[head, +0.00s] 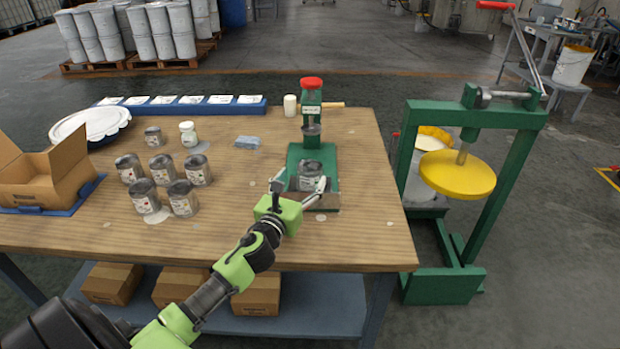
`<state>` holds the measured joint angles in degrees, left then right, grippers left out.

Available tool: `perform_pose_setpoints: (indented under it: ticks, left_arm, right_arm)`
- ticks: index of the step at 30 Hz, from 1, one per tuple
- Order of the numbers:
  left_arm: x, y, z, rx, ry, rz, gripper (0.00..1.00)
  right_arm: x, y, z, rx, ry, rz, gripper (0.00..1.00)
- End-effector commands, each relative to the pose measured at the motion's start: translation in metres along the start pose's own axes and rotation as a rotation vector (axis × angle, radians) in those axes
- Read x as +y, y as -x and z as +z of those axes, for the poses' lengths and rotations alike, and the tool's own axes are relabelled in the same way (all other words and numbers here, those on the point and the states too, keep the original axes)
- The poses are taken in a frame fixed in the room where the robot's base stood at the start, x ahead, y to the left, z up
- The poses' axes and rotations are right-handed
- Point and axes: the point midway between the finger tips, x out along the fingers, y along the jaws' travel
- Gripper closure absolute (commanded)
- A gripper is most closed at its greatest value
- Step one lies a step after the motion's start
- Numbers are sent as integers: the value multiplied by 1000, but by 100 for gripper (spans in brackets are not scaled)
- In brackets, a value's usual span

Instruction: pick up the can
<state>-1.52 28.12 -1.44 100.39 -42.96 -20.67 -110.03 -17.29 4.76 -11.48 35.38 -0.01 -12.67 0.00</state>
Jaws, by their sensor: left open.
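A grey metal can (311,171) with a label stands on the base of the green press (331,157), below its plunger. My left gripper (300,188) is open, with its two fingers on either side of the lower part of this can; I cannot tell whether they touch it. Several similar cans stand in a group on the left of the table, among them a front can (144,196), and a smaller can (153,136) stands behind them. My right gripper is out of view.
The wooden table (350,240) also holds an open cardboard box (45,180), a white lid (90,124), a white jar (188,134), a blue-grey cloth (248,142) and a mallet (291,105). A green frame with a yellow disc (457,175) stands right of the table.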

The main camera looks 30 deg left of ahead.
Motion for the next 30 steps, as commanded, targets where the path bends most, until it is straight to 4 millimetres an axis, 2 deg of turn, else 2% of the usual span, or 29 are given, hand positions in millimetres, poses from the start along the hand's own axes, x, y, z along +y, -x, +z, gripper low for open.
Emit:
perform_pose_setpoints:
  ticks: [1, 4, 12, 22, 23, 28, 30]
  left_arm:
    - [0, -3, 0, 0, 1, 1, 31]
    - [0, -12, -1, 0, 3, 2, 31]
    - [0, -47, -5, 0, 2, 2, 31]
    - [-1, -52, -5, 1, 1, 0, 31]
    - [-1, -52, -5, 1, 1, 0, 36]
    - [-1, -52, -5, 1, 1, 0, 81]
    - [-1, -52, -3, -2, 1, 0, 82]
  right_arm:
    - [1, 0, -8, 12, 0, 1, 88]
    - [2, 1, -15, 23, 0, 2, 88]
    - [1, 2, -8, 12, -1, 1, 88]
    - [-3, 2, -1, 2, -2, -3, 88]
    - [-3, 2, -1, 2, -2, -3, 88]
    - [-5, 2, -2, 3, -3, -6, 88]
    - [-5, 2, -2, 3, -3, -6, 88]
